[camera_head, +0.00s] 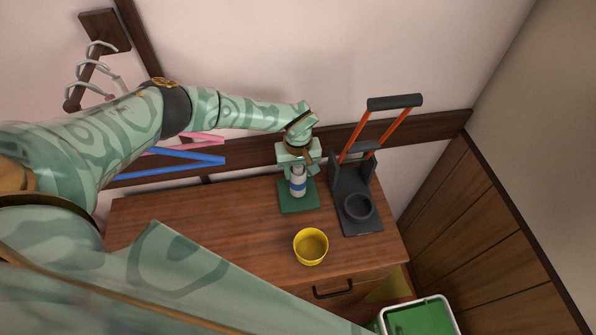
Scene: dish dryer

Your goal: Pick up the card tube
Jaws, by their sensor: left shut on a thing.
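A white tube with a blue band (298,184), which I take to be the card tube, stands upright over a green mat (299,204) on the wooden cabinet top. My left gripper (298,168) comes down from above and is shut on the tube's upper part. The gripper hides the top of the tube. I cannot tell whether the tube's lower end touches the mat. My right gripper is not in view.
A dark stand with orange-shafted handles (357,207) is close to the right of the mat. A yellow bowl (311,246) sits in front, near the cabinet's front edge. A green-filled white bin (419,318) is below right. Coloured hangers (178,162) hang at left. The cabinet top (220,215) is clear left of the mat.

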